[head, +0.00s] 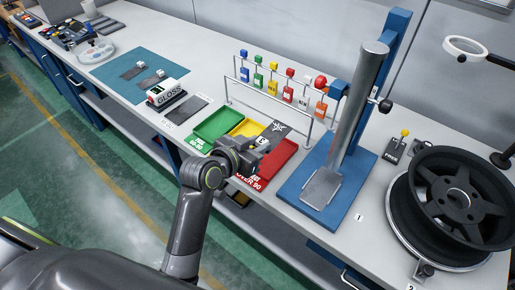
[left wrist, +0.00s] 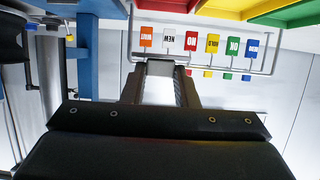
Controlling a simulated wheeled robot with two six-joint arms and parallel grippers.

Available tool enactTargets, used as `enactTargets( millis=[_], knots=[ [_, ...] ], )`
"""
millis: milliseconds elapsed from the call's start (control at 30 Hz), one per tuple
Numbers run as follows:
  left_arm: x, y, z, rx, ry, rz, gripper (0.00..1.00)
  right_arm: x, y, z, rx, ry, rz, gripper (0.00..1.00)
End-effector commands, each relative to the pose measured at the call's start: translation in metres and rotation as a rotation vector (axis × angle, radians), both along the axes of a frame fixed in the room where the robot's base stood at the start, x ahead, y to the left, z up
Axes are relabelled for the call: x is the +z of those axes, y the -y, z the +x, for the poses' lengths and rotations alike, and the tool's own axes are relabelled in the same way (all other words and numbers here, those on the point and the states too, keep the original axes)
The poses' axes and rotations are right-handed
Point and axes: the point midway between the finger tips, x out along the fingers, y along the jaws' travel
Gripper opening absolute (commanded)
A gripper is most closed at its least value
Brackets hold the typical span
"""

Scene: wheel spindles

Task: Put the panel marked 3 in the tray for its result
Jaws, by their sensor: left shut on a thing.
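The tag's number is too small to read surely. The panel is over the area of the yellow tray (head: 240,128) and the red tray (head: 283,158); I cannot tell its height. The green tray (head: 205,140) is to the left. The red tray's label reads "OVER 90". In the left wrist view the jaws (left wrist: 160,88) have a pale surface between them, and the red tray (left wrist: 200,8) shows above. My right gripper is not in view.
A rack of coloured tags (head: 272,88) stands behind the trays, with a blue stand (head: 325,190) to the right. A black wheel (head: 458,200) is at far right. A gloss meter (head: 167,95), a grey panel (head: 187,109) and a teal mat (head: 125,70) lie left.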

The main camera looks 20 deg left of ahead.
Motion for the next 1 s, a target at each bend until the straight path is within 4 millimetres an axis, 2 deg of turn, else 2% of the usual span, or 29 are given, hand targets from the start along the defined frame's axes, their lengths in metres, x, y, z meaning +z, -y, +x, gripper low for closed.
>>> enactTargets(
  millis=[67,133,333,533,700,800,1000],
  knots=[
    [0.001,0.002,0.004,0.001,0.0,-0.001,0.0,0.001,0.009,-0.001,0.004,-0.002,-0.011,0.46],
    [-0.008,0.003,0.006,0.002,-0.006,-0.002,0.0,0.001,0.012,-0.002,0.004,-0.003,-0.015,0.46],
    [-0.045,0.003,0.005,0.002,-0.006,-0.001,0.0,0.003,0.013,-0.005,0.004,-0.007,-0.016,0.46],
    [-0.064,0.003,0.006,0.002,-0.003,-0.002,0.0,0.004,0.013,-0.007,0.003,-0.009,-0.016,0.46],
    [-0.089,0.003,0.005,0.002,-0.004,0.0,0.0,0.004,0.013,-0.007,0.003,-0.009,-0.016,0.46],
    [-0.096,0.003,0.005,0.003,-0.002,0.0,0.0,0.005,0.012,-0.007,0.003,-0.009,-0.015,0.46],
    [-0.096,0.003,0.006,0.003,0.0,0.0,0.0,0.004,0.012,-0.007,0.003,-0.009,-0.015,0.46]
  ],
)
